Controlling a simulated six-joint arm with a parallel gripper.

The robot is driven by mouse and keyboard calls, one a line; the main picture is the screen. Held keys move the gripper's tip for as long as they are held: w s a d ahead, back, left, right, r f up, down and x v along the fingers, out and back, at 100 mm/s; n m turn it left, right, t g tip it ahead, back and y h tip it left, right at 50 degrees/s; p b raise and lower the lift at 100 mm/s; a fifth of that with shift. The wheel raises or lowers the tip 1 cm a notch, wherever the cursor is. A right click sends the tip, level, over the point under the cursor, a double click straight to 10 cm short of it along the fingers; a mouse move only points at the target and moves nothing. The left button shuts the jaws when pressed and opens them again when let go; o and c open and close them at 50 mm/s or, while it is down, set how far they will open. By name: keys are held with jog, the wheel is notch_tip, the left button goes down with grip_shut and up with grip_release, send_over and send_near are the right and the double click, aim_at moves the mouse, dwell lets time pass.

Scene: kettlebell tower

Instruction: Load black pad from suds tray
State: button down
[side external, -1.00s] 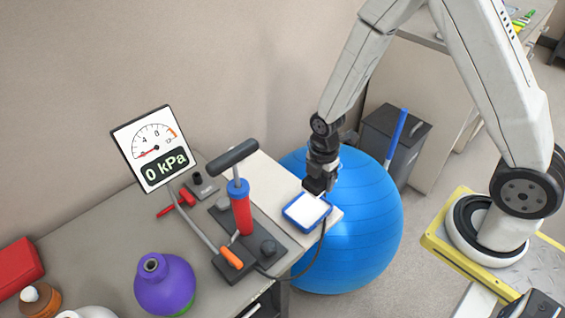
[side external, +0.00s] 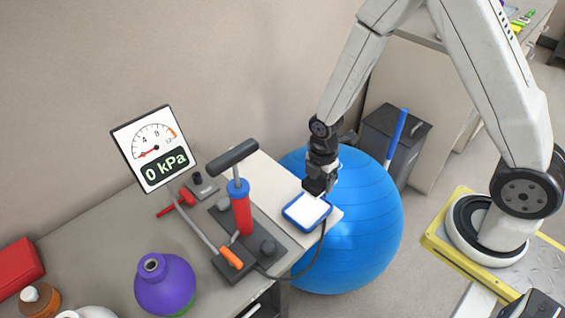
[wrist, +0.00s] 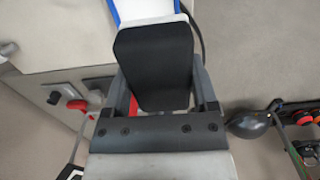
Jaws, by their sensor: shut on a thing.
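The suds tray (side external: 300,225) is a small white-filled tray with a blue rim, at the table's right corner. Part of it shows at the top of the wrist view (wrist: 114,10). The black pad (wrist: 155,60) is a dark rounded block in the wrist view, between my two fingers. My gripper (side external: 318,190) points down at the tray's far edge, and it is shut on the pad. In the side view the pad cannot be told apart from the dark gripper. Whether the pad touches the tray is unclear.
A pump with a red and blue barrel (side external: 241,212) stands left of the tray, with a gauge (side external: 155,148) reading 0 kPa behind. A large blue ball (side external: 365,235) sits beyond the table's right edge.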

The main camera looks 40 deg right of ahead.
jog(key=shift+f, duration=0.1)
jog(key=shift+w+d+f+m+h, duration=0.1)
jog(key=shift+f+m+h, duration=0.45)
jog(key=shift+m+h, duration=0.55)
jog(key=shift+w+d+f+m+g+h, duration=0.15)
jog(key=shift+w+d+m+g+h, duration=0.15)
jog(key=shift+m, duration=0.3)
jog(key=shift+w+d+f+m+g+h, duration=0.2)
jog(key=shift+m+g+h, duration=0.2)
jog(key=shift+m, duration=0.2)
jog(key=shift+f, duration=0.15)
jog(key=shift+f, duration=3.5)
jog(key=shift+f, duration=0.35)
jog(key=shift+r, duration=0.2)
jog(key=shift+r, duration=3.85)
